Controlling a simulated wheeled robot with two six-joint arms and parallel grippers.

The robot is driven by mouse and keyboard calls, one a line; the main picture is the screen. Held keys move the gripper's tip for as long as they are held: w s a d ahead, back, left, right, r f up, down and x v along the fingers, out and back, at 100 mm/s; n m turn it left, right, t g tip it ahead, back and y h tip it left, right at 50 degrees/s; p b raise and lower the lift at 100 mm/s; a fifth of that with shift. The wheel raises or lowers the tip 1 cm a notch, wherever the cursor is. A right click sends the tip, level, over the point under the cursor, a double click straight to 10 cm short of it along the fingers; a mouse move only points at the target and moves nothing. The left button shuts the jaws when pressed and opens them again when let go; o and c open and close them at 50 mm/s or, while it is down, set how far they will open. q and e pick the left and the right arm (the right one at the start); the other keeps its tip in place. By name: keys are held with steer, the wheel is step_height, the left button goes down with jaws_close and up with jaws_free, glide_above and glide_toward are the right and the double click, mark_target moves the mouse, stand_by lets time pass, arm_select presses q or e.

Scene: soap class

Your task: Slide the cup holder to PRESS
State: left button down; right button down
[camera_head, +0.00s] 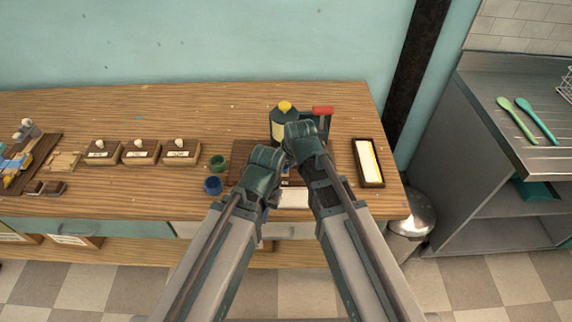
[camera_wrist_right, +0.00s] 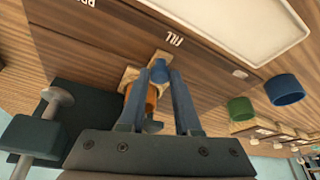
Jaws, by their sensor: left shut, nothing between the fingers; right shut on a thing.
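My right gripper (camera_head: 290,160) is over the wooden board (camera_head: 240,156), its fingertips hidden in the head view. The holder is a light wooden piece with an orange-brown round cup (camera_wrist_right: 138,105) by the left finger, partly hidden. The FILL label (camera_wrist_right: 174,40) is close to the knob. The PRESS label (camera_wrist_right: 76,3) is cut off at the upper left. My left gripper (camera_head: 268,152) is shut and empty, left of the right one.
A dark bottle with a yellow top (camera_head: 285,107) and a red-handled device (camera_head: 322,111) stand behind the grippers. A green cup (camera_head: 217,162) and blue cup (camera_head: 213,186) stand left. A framed yellow-white tray (camera_head: 368,162) lies right. A white tray (camera_head: 293,198) lies in front.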

stand_by(0.7)
steer(key=d, duration=1.1)
steer(key=shift+d, duration=0.2)
steer(key=c, duration=0.6)
jaws_free()
steer(key=shift+d, duration=0.15)
steer(key=shift+r, duration=0.1)
steer(key=shift+s+r+p, duration=0.2)
steer(key=shift+r+p, duration=0.3)
steer(key=shift+p, duration=0.15)
steer(key=p+v, duration=1.1)
steer(key=v, duration=0.1)
steer(key=shift+s+r, duration=0.1)
steer(key=shift+r, duration=0.1)
